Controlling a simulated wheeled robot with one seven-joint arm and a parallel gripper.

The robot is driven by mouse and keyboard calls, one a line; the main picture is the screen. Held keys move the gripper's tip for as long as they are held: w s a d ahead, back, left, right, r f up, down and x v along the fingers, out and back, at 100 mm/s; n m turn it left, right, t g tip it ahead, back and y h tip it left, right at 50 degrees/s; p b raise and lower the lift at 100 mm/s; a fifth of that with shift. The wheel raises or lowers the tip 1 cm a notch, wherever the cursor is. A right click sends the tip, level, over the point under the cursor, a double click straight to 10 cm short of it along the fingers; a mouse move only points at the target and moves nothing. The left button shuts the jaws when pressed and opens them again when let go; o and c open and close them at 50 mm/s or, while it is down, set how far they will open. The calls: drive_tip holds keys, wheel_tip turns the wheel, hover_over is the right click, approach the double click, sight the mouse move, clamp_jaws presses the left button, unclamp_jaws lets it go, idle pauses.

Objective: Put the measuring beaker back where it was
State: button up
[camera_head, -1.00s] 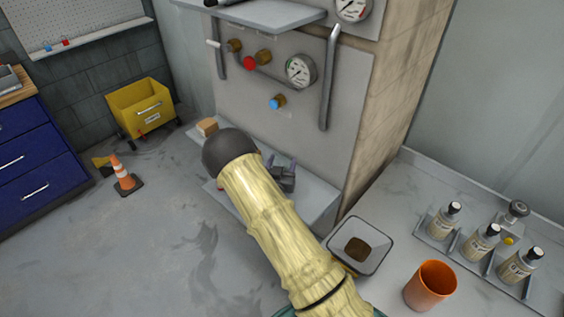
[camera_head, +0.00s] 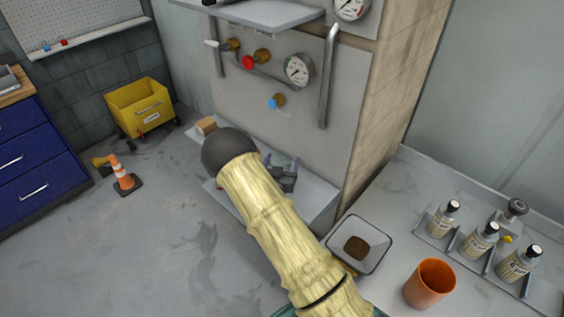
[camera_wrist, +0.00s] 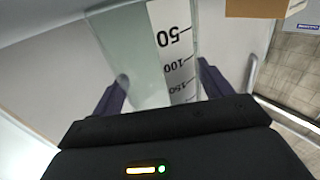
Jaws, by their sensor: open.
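The measuring beaker (camera_wrist: 130,45) is clear, with a white strip of black numbers that read upside down in the wrist view. It stands between the two purple fingers of my gripper (camera_wrist: 162,84), which are open on either side of it. Whether a finger touches the glass cannot be told. In the head view my gripper (camera_head: 284,176) shows in part beside the grey shelf under the gauge panel; my arm covers much of that area, and the beaker cannot be made out there.
A tan block (camera_head: 206,126) lies at the shelf's left end. On the right counter are a square funnel-like dish (camera_head: 373,236), an orange cup (camera_head: 430,284) and several labelled bottles (camera_head: 480,242) in a rack. A yellow bin (camera_head: 140,106) and a traffic cone (camera_head: 122,175) stand on the floor at left.

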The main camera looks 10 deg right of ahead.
drive_tip(key=b+v, duration=0.3)
drive_tip(key=v, duration=0.8)
drive_tip(key=shift+s+a, duration=0.25)
drive_tip(key=shift+s, duration=0.1)
drive_tip(key=s+d+r+n+g+y, duration=0.2)
drive_tip(key=s+r+g+y, duration=0.1)
drive_tip(key=s+g, duration=0.4)
drive_tip(key=s+d+r+n+g+y, duration=0.2)
drive_tip(key=s+d+r+g+y, duration=0.1)
drive_tip(key=s, duration=0.9)
wheel_tip(320, 180, up, 2)
drive_tip(key=g+y, duration=0.1)
drive_tip(key=g, duration=0.2)
drive_tip(key=shift+d+n+g, duration=0.2)
drive_tip(key=shift+n+g, duration=0.2)
